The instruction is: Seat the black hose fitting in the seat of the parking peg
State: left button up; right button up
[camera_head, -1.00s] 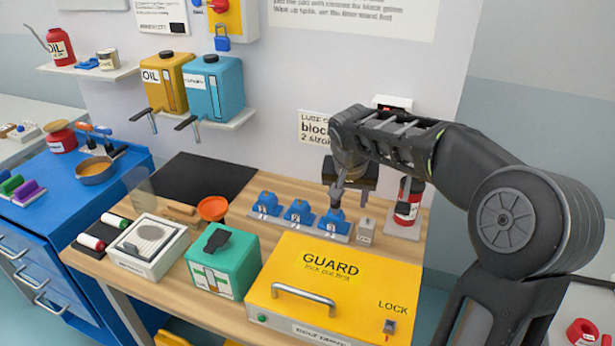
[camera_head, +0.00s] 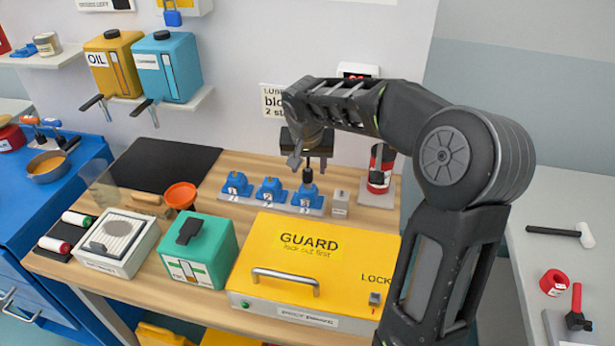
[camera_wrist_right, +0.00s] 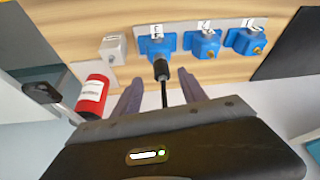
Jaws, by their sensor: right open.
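The black hose fitting (camera_head: 307,176) stands on the front of the rightmost blue block (camera_head: 308,197). In the right wrist view the fitting (camera_wrist_right: 160,71) sits at that block, with a thin black hose running from it toward my gripper. The parking peg appears to be the small grey labelled block (camera_head: 340,203) just right of the blue blocks; it shows in the wrist view too (camera_wrist_right: 112,48). I cannot make out its seat. My right gripper (camera_head: 307,162) is open above the fitting, its fingers (camera_wrist_right: 162,84) spread to either side of the hose. My left gripper is out of view.
Two more blue blocks (camera_head: 270,190) stand in the row to the left. A red canister (camera_head: 380,170) stands right of the grey block. The yellow guard box (camera_head: 310,265) fills the bench front. A green box (camera_head: 198,252) and orange funnel (camera_head: 180,195) are left.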

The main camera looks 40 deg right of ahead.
aim_at(307, 172)
jog(key=shift+f, duration=0.2)
jog(key=p+x, duration=0.1)
jog(key=x, duration=0.2)
jog(key=shift+w+f+p, duration=0.25)
jog(key=shift+f+p, duration=0.05)
jog(key=shift+p, duration=0.1)
jog(key=shift+w+d+f, duration=0.15)
jog(key=shift+w+f, duration=0.05)
jog(key=shift+f, duration=0.3)
jog(key=shift+c, duration=0.3)
grip_shut()
